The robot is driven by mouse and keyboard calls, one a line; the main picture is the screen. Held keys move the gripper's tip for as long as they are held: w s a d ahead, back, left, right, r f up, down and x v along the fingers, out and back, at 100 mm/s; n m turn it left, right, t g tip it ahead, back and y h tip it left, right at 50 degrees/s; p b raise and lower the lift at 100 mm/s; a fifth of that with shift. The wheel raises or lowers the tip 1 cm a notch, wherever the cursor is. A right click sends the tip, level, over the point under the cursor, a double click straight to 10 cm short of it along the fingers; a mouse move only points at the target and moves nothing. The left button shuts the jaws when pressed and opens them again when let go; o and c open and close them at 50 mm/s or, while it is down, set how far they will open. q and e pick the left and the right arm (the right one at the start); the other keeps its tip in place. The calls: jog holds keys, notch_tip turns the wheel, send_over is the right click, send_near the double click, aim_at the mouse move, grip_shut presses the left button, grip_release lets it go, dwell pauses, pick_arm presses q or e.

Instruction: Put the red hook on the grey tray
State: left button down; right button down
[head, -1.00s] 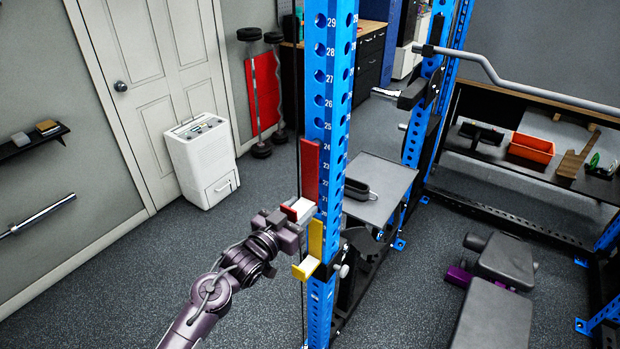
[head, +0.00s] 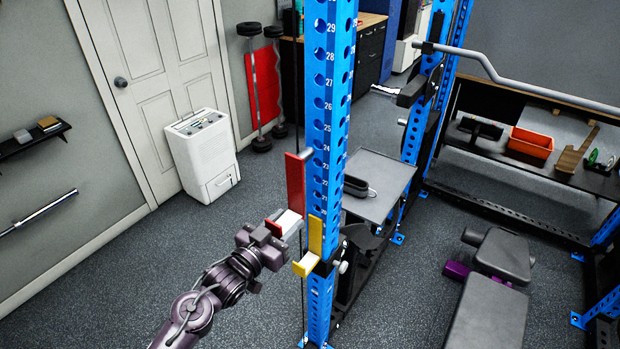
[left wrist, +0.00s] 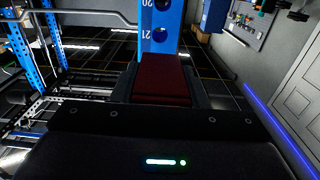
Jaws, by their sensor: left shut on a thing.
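The red hook (head: 295,183) has a tall red plate, a white ledge and a short red lip. My left gripper (head: 272,229) is shut on its lip end and holds it upright just left of the blue post, seemingly a little clear of it. In the left wrist view the dark red hook part (left wrist: 163,80) sits between the fingers, with the numbered post behind. The grey tray (head: 376,208) is a flat grey top behind and right of the post, partly hidden by it. My right gripper is not in view.
The blue post (head: 325,110) stands between the hook and the tray. A yellow hook (head: 313,245) is on the post just below. A black oval object (head: 357,187) lies on the tray's left part. A padded bench (head: 490,315) stands at right; floor at left is clear.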

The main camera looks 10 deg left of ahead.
pick_arm(q)
jog(key=shift+s+a+r, duration=0.15)
jog(key=shift+s+r, duration=0.05)
jog(key=shift+s, duration=0.15)
jog(key=shift+f, duration=0.1)
